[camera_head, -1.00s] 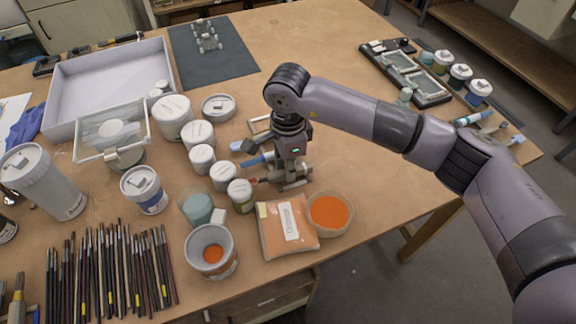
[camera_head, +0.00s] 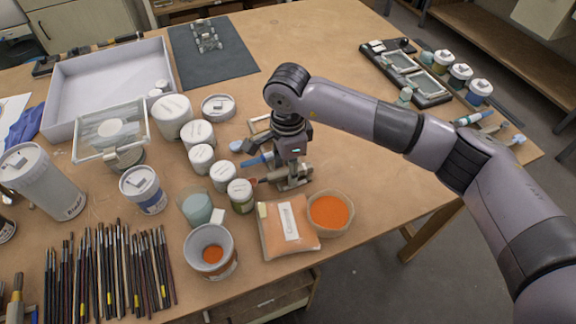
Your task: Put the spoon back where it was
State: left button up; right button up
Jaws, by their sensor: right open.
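My right gripper (camera_head: 288,180) is open and points down at the table, just right of the small white-lidded jars. Brown and grey handle-like pieces lie at its fingertips; I cannot tell whether they belong to a spoon. A pale blue rounded piece (camera_head: 237,146), perhaps a spoon's bowl, lies left of the gripper, apart from its fingers. A blue strip (camera_head: 257,160) lies between that piece and the gripper, and its right end is hidden behind the gripper. My left gripper is out of view.
A bowl of orange powder (camera_head: 330,212) and an orange bag (camera_head: 287,228) stand in front of the gripper. Jars (camera_head: 240,194) crowd its left side. Many brushes (camera_head: 105,270) lie at front left.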

notch_tip(320, 180, up, 12)
dwell(0.5)
